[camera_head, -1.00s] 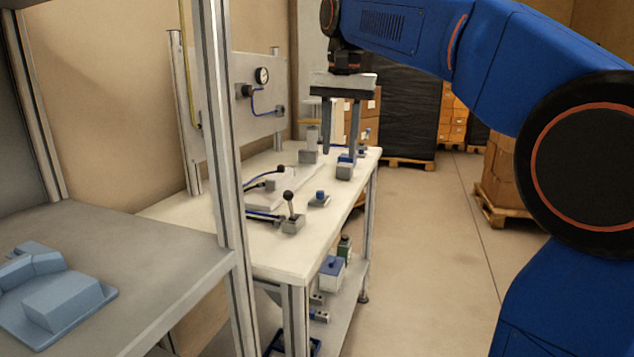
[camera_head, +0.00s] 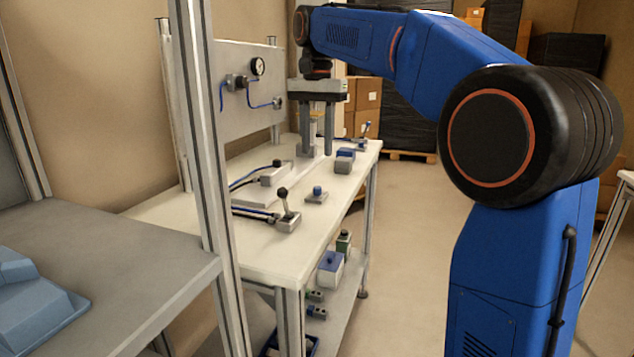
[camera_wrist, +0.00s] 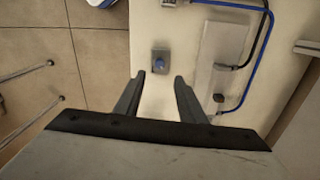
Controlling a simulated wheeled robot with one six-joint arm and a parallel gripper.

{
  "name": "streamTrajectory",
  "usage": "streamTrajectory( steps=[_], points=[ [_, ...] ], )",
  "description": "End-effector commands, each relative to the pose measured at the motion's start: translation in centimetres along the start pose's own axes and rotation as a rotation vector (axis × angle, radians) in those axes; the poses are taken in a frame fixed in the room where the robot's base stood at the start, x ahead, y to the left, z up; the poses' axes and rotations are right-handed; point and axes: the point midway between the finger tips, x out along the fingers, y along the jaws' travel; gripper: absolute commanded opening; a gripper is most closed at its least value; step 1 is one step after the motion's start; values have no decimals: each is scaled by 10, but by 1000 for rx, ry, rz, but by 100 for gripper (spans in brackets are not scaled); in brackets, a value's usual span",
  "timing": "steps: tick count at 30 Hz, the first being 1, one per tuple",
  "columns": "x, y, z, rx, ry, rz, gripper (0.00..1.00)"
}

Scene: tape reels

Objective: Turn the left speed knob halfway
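No part is marked as a speed knob. A small blue knob (camera_head: 317,190) stands on a flat grey base on the white bench (camera_head: 265,250), beside a black-balled lever (camera_head: 284,208). A second blue-topped grey block (camera_head: 344,160) is farther back. I cannot tell which is the left speed knob. My gripper (camera_head: 318,148) is open and empty, pointing down above the bench's far half. In the wrist view a blue knob (camera_wrist: 158,65) on a square grey base shows just beyond the gap between my open fingers (camera_wrist: 159,79), apart from them.
A panel (camera_head: 245,120) with a gauge (camera_head: 257,66) stands along the bench's left side. A flat grey plate (camera_head: 270,180) with blue hoses lies on the bench. A metal post (camera_head: 205,170) and grey table (camera_head: 120,245) are nearer. Open floor (camera_head: 405,240) lies right of the bench.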

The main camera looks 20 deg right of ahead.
Motion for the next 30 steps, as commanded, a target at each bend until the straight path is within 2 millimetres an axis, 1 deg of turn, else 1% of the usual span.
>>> streamTrajectory(
  steps=[1, 6, 12, 15, 21, 30],
  points=[
    [10, 0, 0, 0, -2, 2, 36],
    [40, 0, 0, 0, -2, 2, 36],
    [73, 1, 0, 0, -1, 2, 36],
    [86, 0, 0, 0, -1, 1, 36],
    [100, 0, 0, 0, -1, 1, 36],
    [103, 0, 0, 0, 0, 0, 36]
  ],
)
